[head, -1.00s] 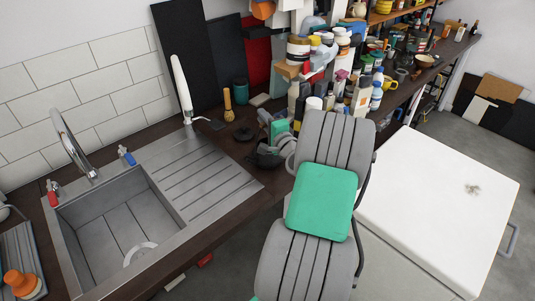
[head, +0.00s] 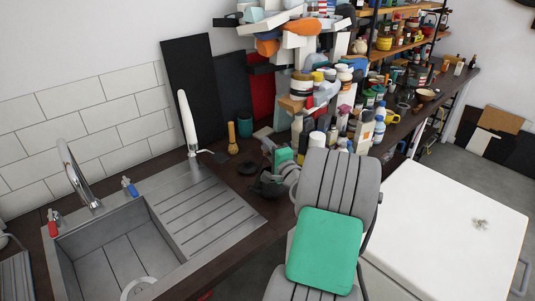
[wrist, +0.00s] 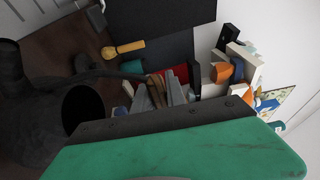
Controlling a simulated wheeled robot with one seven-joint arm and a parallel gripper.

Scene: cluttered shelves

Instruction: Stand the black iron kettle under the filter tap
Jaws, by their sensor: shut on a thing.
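The black iron kettle (head: 266,187) is at the counter's front edge, right of the drainboard. It is partly hidden by my gripper (head: 281,166) in the head view. In the wrist view the dark kettle (wrist: 25,110) fills the left side, and its thin handle runs to my fingers (wrist: 166,92), which are shut on it. I cannot tell whether its base touches the counter.
The ribbed drainboard (head: 205,215) is clear. The sink (head: 115,250) has a chrome tap (head: 75,175). Bottles and jars (head: 345,115) crowd the counter behind my arm.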

